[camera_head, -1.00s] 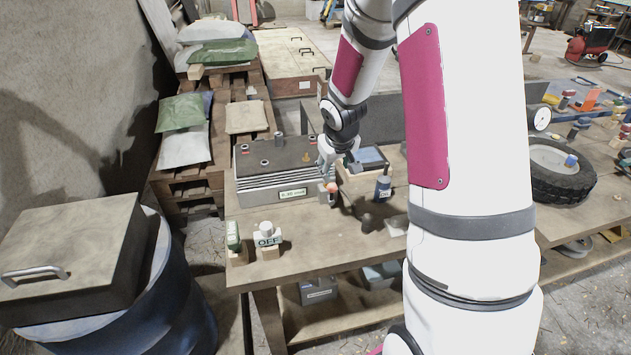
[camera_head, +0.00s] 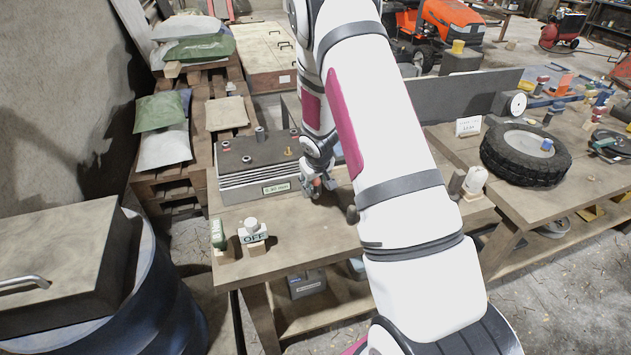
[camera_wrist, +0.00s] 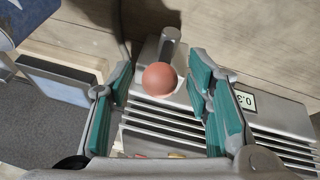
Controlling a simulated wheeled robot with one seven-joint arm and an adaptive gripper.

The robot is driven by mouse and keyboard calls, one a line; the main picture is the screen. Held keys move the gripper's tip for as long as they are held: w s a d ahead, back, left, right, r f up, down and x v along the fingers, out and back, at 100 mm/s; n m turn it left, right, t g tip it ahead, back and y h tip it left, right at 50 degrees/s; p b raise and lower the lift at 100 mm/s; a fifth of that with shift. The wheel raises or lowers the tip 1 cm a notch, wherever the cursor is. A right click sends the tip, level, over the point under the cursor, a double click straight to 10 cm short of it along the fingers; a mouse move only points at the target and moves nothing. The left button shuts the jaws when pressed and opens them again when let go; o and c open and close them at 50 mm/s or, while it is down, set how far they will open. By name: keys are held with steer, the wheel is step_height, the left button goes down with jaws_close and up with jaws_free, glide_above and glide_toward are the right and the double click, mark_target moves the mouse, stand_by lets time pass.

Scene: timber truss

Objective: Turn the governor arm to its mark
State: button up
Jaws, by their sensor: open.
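The grey finned box (camera_head: 262,180) stands on the workbench, with a small label on its front. In the wrist view the fins (camera_wrist: 185,115) lie below my gripper. A reddish ball knob (camera_wrist: 160,79), which looks like the end of the governor arm, shows with a short grey cylinder (camera_wrist: 170,42) beside it. My gripper (camera_head: 318,187) is at the box's right end, and the knob there is hard to make out. In the wrist view my gripper (camera_wrist: 165,92) is open, with the knob between its teal-padded fingers; contact cannot be told. I cannot make out the mark.
A screen-like panel (camera_wrist: 60,85) lies beside the box. A tyre (camera_head: 525,152) lies on the right bench. The bench front between sign and arm looks clear.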

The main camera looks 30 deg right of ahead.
steer(key=shift+w+d+f, duration=0.1)
steer(key=shift+f, duration=0.1)
jaws_close()
